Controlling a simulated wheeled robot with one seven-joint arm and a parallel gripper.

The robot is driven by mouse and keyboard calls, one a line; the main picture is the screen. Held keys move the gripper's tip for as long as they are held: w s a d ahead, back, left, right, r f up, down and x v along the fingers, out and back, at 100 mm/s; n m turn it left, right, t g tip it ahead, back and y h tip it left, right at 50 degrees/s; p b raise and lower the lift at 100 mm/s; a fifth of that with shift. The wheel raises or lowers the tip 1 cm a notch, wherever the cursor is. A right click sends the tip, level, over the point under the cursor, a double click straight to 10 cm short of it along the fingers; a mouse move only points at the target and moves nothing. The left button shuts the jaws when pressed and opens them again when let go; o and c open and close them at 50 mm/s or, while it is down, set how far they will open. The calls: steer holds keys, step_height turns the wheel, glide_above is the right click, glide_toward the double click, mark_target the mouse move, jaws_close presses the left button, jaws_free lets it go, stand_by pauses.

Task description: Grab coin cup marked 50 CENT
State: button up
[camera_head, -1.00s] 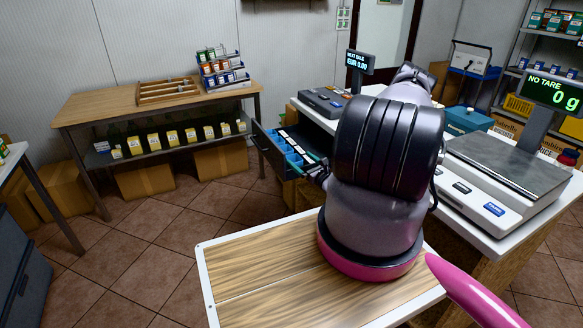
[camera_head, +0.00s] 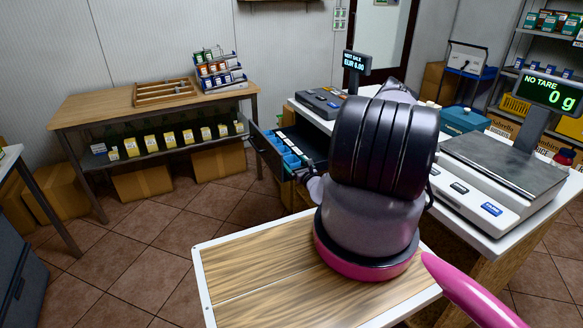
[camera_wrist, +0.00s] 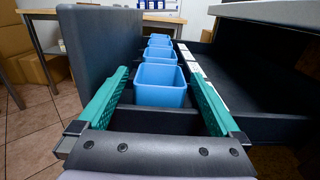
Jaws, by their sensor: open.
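Several blue coin cups stand in a row in the open dark drawer (camera_head: 262,146). In the wrist view, the nearest blue cup (camera_wrist: 160,94) is upright and empty as far as I can see. More blue cups (camera_wrist: 160,54) run in line behind it. White labels (camera_wrist: 199,75) lie along the right of the row; their writing is too small to read, so I cannot tell which cup is 50 CENT. My gripper (camera_wrist: 158,74) is open, its green fingers left and right of the nearest cup, with gaps visible. In the head view my arm hides most of my gripper.
The drawer's dark front panel (camera_wrist: 98,45) stands close left of my gripper. The counter (camera_head: 312,116) with a cash register (camera_head: 322,102) overhangs the drawer on the right. A scale (camera_head: 500,165) stands on the counter. Tiled floor is clear left of the drawer.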

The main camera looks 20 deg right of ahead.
steer(key=shift+w, duration=1.25)
steer(key=c, duration=1.3)
steer(key=shift+o, duration=0.2)
